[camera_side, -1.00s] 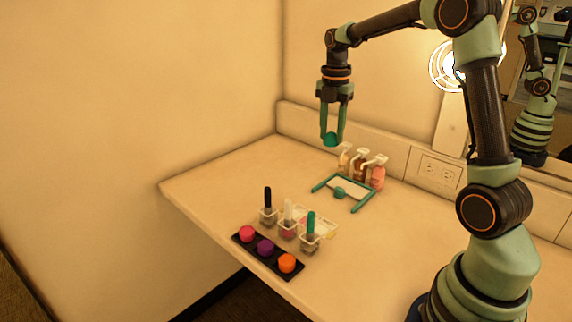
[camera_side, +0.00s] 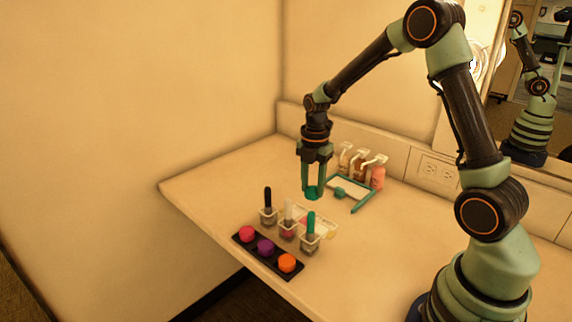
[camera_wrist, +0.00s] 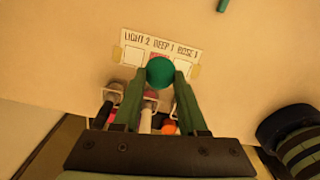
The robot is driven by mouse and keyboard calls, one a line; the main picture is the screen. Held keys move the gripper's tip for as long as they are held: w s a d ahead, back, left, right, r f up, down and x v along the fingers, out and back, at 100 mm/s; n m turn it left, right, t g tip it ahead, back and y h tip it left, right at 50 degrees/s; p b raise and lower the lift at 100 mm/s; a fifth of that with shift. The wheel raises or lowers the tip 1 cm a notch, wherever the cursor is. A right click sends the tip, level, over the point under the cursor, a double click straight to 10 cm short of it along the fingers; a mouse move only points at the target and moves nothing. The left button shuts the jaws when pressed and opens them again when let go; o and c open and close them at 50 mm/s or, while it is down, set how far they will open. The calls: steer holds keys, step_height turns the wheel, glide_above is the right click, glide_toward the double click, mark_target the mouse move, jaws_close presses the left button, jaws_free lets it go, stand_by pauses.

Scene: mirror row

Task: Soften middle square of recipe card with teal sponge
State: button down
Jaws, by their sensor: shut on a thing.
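My gripper (camera_side: 313,190) is shut on a round teal sponge (camera_side: 312,193), which also shows between the fingertips in the wrist view (camera_wrist: 160,72). The recipe card (camera_side: 325,222) lies flat on the counter just below, partly hidden by the stands in the side view. In the wrist view the card (camera_wrist: 188,50) has a lettered top line, a pale left square, a pink middle square (camera_wrist: 158,56) and a pale right square. The sponge covers the lower part of the middle square there. It looks held above the card; I cannot tell the exact gap.
Clear stands (camera_side: 310,243) hold black, white and teal handled tools near the card. A black tray (camera_side: 266,254) holds pink, purple and orange pots. A teal-edged frame (camera_side: 361,205) and several bottles (camera_side: 377,175) stand behind. A mirror (camera_side: 540,75) is at right.

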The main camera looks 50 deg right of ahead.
steer(key=shift+f, duration=2.95)
steer(key=shift+f, duration=0.6)
steer(key=shift+a, duration=0.15)
